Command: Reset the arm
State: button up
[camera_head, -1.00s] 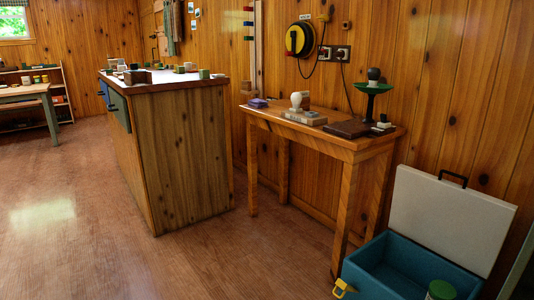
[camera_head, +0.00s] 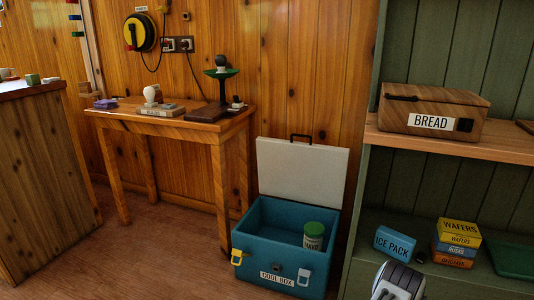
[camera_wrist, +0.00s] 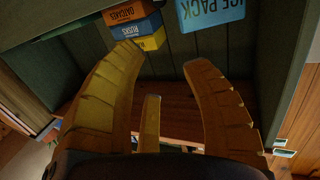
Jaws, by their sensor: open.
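My gripper (camera_wrist: 163,58) shows in the wrist view with its yellow-brown fingers spread wide and nothing between them. It faces the green shelf unit, which appears upside down there. Beyond the fingers are a blue ice pack (camera_wrist: 211,10) and a stack of boxes with an orange oatcakes box (camera_wrist: 127,12) and a blue rusks box (camera_wrist: 137,28). The fingers appear apart from them. In the head view, a grey-white part, probably of my arm (camera_head: 398,282), rises at the bottom edge in front of the shelf; the fingers cannot be made out there.
The shelf unit (camera_head: 375,190) holds a bread box (camera_head: 433,98) above, the ice pack (camera_head: 395,243) and a yellow wafers box (camera_head: 459,227) below. An open cool box (camera_head: 262,244) holds a green-lidded jar (camera_head: 314,236). A wooden table (camera_head: 180,128) stands left; floor before it is clear.

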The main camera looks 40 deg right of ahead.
jog(key=w+a+r+n+t+y+p, duration=0.15)
jog(key=w+r+p, duration=0.35)
jog(key=w+r, duration=0.5)
jog(key=w+a+r+n+t+y+p, duration=0.1)
jog(key=w+r+n+t+y+p, duration=0.2)
jog(key=w+r+p, duration=0.55)
jog(key=w+a+r+n+t+y+p, duration=0.1)
jog(key=w+a+r+n+y+p, duration=0.15)
jog(key=w+a+r, duration=0.65)
jog(key=w+a+r+n+t+y+p, duration=0.1)
jog(key=w+a+r+y+p, duration=0.25)
jog(key=w+a+r, duration=0.55)
jog(key=s+a+r+n+y+p, duration=0.2)
jog(key=a+r+p, duration=0.4)
jog(key=a+r, duration=0.4)
jog(key=s+a+r+n+y+p, duration=0.25)
jog(key=a+r+p, duration=0.25)
jog(key=a+r, duration=0.5)
jog(key=s+a+r+n+g+y+p, duration=0.1)
jog(key=s+a+r+n+g+p, duration=0.1)
jog(key=s+a+r+p, duration=0.3)
jog(key=s+a+r+n+g+y+p, duration=0.1)
jog(key=s+a+r+p, duration=0.4)
jog(key=s+a, duration=0.6)
jog(key=shift+s+a+r+n+g+y+p, duration=0.25)
jog(key=shift+s+r+n+g+y, duration=0.25)
jog(key=shift+s+n, duration=0.4)
